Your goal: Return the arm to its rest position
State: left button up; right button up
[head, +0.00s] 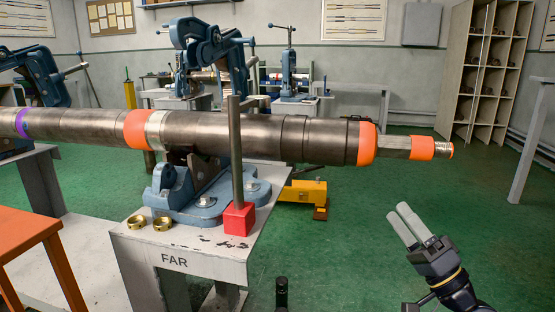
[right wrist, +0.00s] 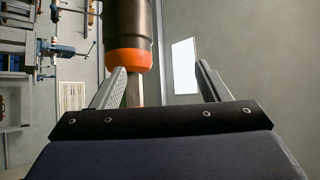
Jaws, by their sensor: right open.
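My right gripper (head: 399,212) is at the lower right of the head view, over the green floor, its two grey fingers parted with nothing between them. In the right wrist view the fingers (right wrist: 160,68) are spread wide. The long dark pipe (head: 270,137) lies level across the head view, above and left of the gripper and apart from it. Its right end has an orange collar (head: 367,144) and a narrower grey end piece with an orange band (head: 421,148). The orange collar also shows behind the left finger in the wrist view (right wrist: 128,61). My left gripper is out of view.
A blue vise (head: 205,198) supports the pipe on a grey stand marked FAR (head: 188,240). A grey rod (head: 235,150) stands upright in a red block (head: 238,219); brass rings (head: 163,223) lie nearby. An orange table (head: 22,228) is at left. Floor around the gripper is clear.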

jog(key=s+a+f+n+g, duration=0.2)
jog(key=a+f+n+g, duration=0.3)
jog(key=a, duration=0.5)
jog(key=s+a+f+n+g, duration=0.2)
jog(key=a+f+g, duration=0.55)
jog(key=a, duration=0.25)
jog(key=s+a+f+n+g+h+p, duration=0.1)
jog(key=s+f+n+g+h, duration=0.2)
jog(key=f, duration=0.7)
jog(key=s+d+f+m+g+h, duration=0.1)
jog(key=s+d+f+m+h, duration=0.1)
jog(key=s+d+f+h, duration=0.35)
jog(key=s+d+r+m+t+h+p, duration=0.25)
jog(key=s+d+r+m, duration=0.35)
jog(key=s+d+r, duration=0.55)
notch_tip(320, 180, up, 37)
jog(key=s+d+p, duration=0.1)
jog(key=p, duration=3.6)
jog(key=shift+f+p, duration=0.15)
jog(key=shift+p, duration=0.2)
